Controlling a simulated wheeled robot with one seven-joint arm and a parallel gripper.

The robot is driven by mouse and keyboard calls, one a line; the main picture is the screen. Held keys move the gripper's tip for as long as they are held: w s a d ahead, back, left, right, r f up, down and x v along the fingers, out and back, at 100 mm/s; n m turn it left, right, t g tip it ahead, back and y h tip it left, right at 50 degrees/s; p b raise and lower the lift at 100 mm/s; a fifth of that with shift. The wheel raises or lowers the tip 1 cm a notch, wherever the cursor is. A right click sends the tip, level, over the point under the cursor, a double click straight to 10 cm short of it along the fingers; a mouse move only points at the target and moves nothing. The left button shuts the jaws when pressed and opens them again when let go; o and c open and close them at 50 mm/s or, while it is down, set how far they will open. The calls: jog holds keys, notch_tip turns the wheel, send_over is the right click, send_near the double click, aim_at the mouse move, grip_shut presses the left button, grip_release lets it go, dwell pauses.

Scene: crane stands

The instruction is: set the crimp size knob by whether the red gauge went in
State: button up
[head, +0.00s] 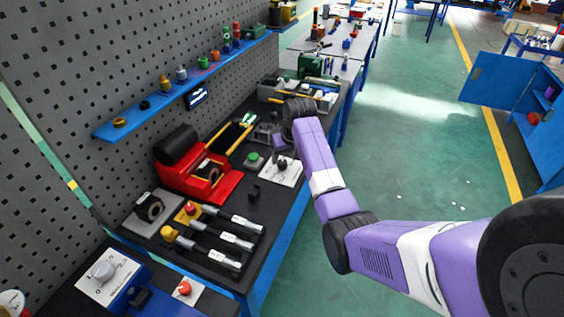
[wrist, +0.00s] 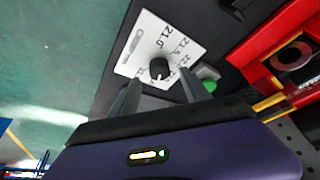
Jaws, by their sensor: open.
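The crimp size knob (wrist: 159,67) is round and black, on a white plate (wrist: 150,38) with printed numbers such as 21.0 and 21.5. It has a small white mark, but I cannot tell which number it points at. In the head view the plate (head: 290,174) lies on the dark bench. My gripper (head: 284,142) is above the knob, pointing down. In the wrist view its two fingers are apart, one on each side of the knob, with nothing gripped; contact is unclear. Several silver-barrelled gauges lie on the bench; one has a red end (head: 195,210).
A green button (head: 253,159) sits left of the plate. A red machine (head: 202,178) with a black roll stands farther left. A yellow-handled tool (head: 230,137) lies behind it. A small black bracket (head: 254,192) stands in front.

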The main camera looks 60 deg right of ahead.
aim_at(283, 162)
jog(key=shift+x, duration=2.3)
jog(key=shift+d, duration=0.1)
grip_shut()
